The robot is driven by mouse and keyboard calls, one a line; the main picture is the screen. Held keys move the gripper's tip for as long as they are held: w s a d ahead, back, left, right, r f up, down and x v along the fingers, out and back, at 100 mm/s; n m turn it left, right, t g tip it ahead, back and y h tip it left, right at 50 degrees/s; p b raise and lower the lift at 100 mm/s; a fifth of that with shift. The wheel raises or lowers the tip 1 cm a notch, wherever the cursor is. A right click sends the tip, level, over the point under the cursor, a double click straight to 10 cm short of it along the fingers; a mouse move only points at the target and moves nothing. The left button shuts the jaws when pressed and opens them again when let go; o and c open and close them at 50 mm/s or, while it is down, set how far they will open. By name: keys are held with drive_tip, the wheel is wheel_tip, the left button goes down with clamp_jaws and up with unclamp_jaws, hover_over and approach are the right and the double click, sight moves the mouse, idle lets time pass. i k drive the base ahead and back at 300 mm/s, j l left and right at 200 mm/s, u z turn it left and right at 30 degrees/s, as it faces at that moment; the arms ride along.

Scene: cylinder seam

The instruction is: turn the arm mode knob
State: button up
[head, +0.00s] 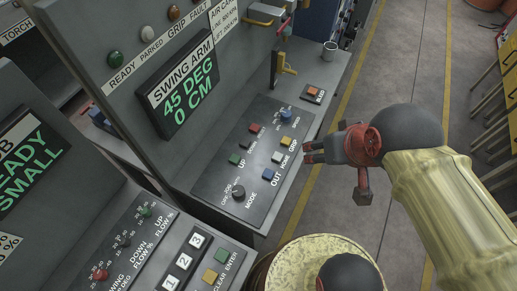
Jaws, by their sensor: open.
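The mode knob (238,192) is a round dark knob at the lower left of the dark swing-arm button panel (214,187), in the head view. Printed marks stand to its left and the word MODE to its right. My gripper (308,152) is open and empty at the panel's right edge, its fingers pointing left. It is up and to the right of the knob in the picture, clearly apart from it. How high the fingers are above the panel I cannot tell.
Coloured buttons, among them a blue OUT button (270,174), and a blue knob (286,116) share the panel. A yellow-handled lever (287,68) and metal cup (330,50) stand behind. The upright display (190,95) reads 45 DEG, 0 CM.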

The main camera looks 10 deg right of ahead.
sight(238, 192)
drive_tip(key=l+u, duration=0.1)
drive_tip(key=u, duration=0.35)
drive_tip(key=l+u, duration=0.1)
drive_tip(key=u, duration=0.75)
drive_tip(key=k+l, duration=0.05)
